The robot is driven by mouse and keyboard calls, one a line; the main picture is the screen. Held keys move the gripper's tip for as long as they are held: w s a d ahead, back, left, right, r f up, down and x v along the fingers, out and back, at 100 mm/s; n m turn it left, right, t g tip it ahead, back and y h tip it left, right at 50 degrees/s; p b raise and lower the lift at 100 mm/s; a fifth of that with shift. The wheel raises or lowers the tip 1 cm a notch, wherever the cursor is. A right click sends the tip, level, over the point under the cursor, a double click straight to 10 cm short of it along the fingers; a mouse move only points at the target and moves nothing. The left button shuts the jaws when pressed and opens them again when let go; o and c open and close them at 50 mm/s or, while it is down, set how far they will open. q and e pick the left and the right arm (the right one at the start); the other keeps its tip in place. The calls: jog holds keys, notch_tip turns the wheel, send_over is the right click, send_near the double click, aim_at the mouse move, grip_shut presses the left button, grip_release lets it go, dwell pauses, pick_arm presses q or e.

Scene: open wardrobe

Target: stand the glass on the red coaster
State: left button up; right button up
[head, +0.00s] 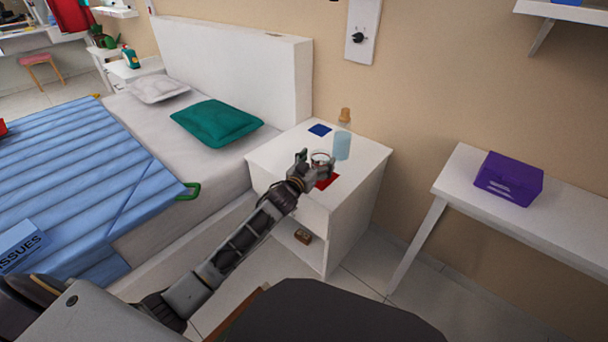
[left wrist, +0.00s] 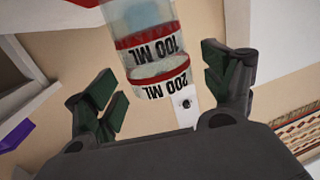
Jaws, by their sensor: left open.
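The clear glass (head: 321,157) is at my left gripper on the nightstand in the head view. It shows larger in the left wrist view (left wrist: 150,50), upside down, with red bands marked 100 ML and 200 ML. My left gripper (head: 312,164) is open. In the left wrist view its fingers (left wrist: 160,92) are spread on either side of the glass, with gaps visible. The red coaster (head: 328,181) lies near the nightstand's front edge, partly hidden by the gripper. The glass's base is hidden in the head view, so I cannot tell what it rests on. My right gripper is not in view.
The white nightstand (head: 370,160) also holds a light blue tumbler (head: 342,147) close behind the glass, a corked bottle (head: 345,116) and a blue coaster (head: 320,130). The bed (head: 230,165) is to the left. A white table with a purple box (head: 509,178) stands at right.

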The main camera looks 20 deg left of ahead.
pick_arm(q)
jog(key=shift+s+a+r+p, duration=0.15)
jog(key=shift+s+p, duration=0.1)
jog(key=shift+s, duration=0.6)
jog(key=shift+s+a+f+p, duration=0.1)
jog(key=shift+s+p, duration=0.15)
jog(key=shift+s, duration=0.6)
jog(key=shift+s+a+r, duration=0.1)
jog(key=shift+s+a, duration=0.05)
jog(key=shift+s, duration=0.8)
jog(key=shift+s+a+p, duration=0.1)
jog(key=shift+s+p, duration=0.4)
jog(key=shift+s, duration=0.5)
jog(key=shift+s+a+r, duration=0.1)
jog(key=shift+s+a, duration=0.1)
jog(key=shift+s, duration=0.85)
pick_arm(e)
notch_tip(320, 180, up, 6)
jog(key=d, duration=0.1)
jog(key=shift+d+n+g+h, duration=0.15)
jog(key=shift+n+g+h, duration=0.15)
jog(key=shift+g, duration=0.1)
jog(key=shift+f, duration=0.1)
